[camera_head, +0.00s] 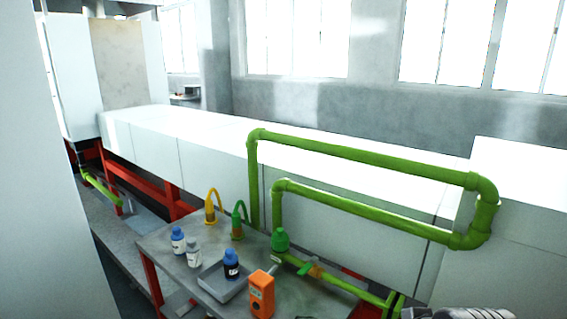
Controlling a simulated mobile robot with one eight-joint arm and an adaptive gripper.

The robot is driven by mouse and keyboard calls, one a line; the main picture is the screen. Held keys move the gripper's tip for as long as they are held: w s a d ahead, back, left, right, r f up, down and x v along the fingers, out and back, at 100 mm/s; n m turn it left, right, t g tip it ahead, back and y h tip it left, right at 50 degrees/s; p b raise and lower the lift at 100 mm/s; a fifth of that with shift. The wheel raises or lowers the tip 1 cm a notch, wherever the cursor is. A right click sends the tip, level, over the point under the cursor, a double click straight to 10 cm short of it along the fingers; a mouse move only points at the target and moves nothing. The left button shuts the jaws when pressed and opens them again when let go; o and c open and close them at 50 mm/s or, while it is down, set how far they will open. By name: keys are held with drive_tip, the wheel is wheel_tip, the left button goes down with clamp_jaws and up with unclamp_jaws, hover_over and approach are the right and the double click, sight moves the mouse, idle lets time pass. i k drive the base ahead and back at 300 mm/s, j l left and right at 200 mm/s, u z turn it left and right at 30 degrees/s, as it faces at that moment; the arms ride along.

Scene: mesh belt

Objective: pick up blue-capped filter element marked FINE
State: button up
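Three small capped items stand on the grey table (172,262). One white-bodied item with a blue cap (178,241) stands at the left. A white item with a pale grey cap (193,254) stands beside it. A dark-bodied item with a blue cap (231,265) stands upright in a shallow grey tray (213,285). The markings are too small to read, so I cannot tell which blue-capped one says FINE. A grey ribbed part at the bottom right edge looks like my arm. My gripper's fingers are not in view.
An orange box (262,294) stands right of the tray. A yellow hooked item (211,207) and a green one (238,221) stand at the table's back. Green pipes (365,154) rise behind and to the right, before a long white housing (215,145).

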sight(178, 239)
drive_tip(key=j+z, duration=0.1)
drive_tip(key=j, duration=0.45)
drive_tip(key=j+z, duration=0.1)
drive_tip(key=j, duration=0.45)
drive_tip(key=j+z, duration=0.1)
drive_tip(key=j, duration=0.45)
drive_tip(key=j+z, duration=0.1)
drive_tip(key=j, duration=0.4)
drive_tip(key=k+j+z, duration=0.1)
drive_tip(key=j, duration=0.45)
drive_tip(key=k+j, duration=0.1)
drive_tip(key=j, duration=0.45)
drive_tip(key=j+z, duration=0.15)
drive_tip(key=j, duration=0.35)
drive_tip(key=k+j+z, duration=0.1)
drive_tip(key=j, duration=0.4)
drive_tip(key=k+j, duration=0.05)
